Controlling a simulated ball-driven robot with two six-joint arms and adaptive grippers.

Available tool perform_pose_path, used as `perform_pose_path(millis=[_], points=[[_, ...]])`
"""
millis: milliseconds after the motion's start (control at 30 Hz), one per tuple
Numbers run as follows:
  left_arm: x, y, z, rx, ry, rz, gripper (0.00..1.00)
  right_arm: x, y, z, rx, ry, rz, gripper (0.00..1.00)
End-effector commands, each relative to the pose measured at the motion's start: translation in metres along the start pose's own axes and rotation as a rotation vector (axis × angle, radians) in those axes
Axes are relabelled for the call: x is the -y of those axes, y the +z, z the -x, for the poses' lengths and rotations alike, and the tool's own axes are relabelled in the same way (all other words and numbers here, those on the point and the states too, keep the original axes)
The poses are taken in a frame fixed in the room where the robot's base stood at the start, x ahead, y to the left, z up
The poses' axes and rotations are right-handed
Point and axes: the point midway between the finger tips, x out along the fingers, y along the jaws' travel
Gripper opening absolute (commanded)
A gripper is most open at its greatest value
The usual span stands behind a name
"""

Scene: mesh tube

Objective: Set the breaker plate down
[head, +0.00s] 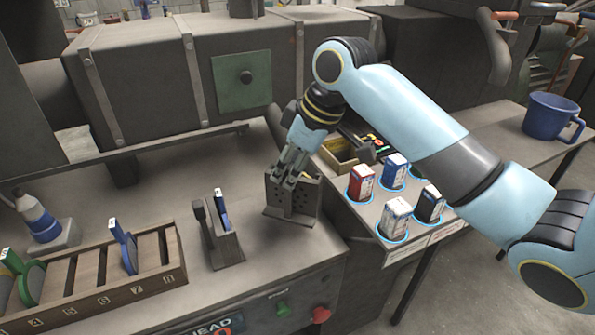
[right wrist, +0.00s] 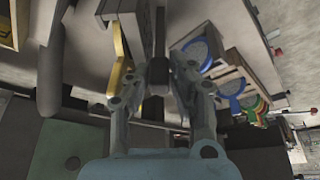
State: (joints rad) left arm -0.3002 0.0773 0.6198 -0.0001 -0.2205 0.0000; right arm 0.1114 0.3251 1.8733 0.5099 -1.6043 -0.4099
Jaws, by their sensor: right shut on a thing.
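My right gripper (head: 290,172) points down at a grey block with rows of small holes (head: 303,200) on the bench top. It is shut on a thin dark piece (right wrist: 160,45) that shows between the fingers in the right wrist view; I take this for the breaker plate. The fingers hide much of it, and I cannot tell whether it touches the bench or is apart from the holed block. A yellow strip (right wrist: 120,50) shows beside the fingers in the right wrist view. My left gripper is not in view.
A small stand (head: 226,250) holds a blue-tabbed piece. A slotted wooden rack (head: 150,285) holds blue- and green-handled discs. Several cartons, including a red one (head: 361,184), stand on a side table. A blue mug (head: 551,116) stands behind. The machine barrel (head: 160,70) bounds the bench.

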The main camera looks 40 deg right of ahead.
Motion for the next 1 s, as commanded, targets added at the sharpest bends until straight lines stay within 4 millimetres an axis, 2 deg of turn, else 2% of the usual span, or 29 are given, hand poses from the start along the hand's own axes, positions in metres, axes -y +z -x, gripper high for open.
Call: perform_pose_path(millis=[167, 500, 733, 767, 900, 1000], points=[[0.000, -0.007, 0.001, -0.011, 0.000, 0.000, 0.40, -0.009, -0.005, -0.008, -0.004, 0.002, 0.002, 0.00], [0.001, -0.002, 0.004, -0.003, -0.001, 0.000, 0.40, -0.008, 0.009, -0.043, -0.003, 0.002, 0.002, 0.00], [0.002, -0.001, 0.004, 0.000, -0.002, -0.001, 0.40, -0.009, 0.010, -0.045, -0.005, 0.003, 0.003, 0.00], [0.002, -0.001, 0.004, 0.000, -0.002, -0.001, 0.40, -0.008, 0.012, -0.046, 0.000, 0.001, 0.001, 0.22], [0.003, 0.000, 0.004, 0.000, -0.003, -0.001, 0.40, -0.008, 0.012, -0.046, 0.000, 0.001, 0.001, 0.41], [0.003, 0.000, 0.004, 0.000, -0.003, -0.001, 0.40, -0.008, 0.012, -0.046, 0.000, 0.001, 0.001, 0.43]])
